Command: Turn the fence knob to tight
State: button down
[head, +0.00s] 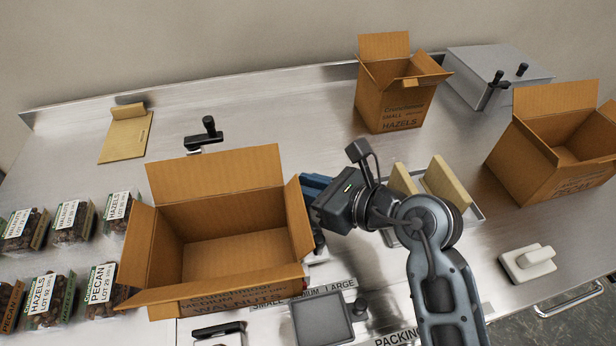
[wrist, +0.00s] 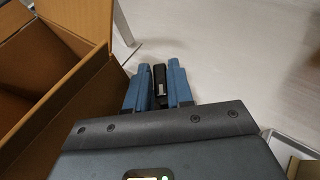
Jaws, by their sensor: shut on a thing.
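My gripper (wrist: 158,82) has blue fingers closed on a narrow black knob (wrist: 159,75), seen between them in the wrist view. It appears to be the fence knob; no tight or loose mark is readable. In the head view my gripper (head: 316,184) is just right of the open walnuts box (head: 190,290), close to its right flap. The knob is hidden there behind my gripper and the box. Whether the gripper touches the box I cannot tell.
Another black-handled clamp (head: 206,134) stands behind the box. A grey square plate (head: 322,322) and a black knob (head: 360,307) are at the front. A metal tray (head: 476,212) is right of my wrist. A hazels box (head: 392,105) stands behind; packs (head: 45,298) are left.

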dwell(0.4)
jog(key=c, duration=1.1)
grip_release()
jog(key=shift+b+v, duration=0.35)
jog(key=shift+v, duration=3.55)
jog(key=shift+o, duration=0.3)
jog(key=shift+s+a, duration=0.1)
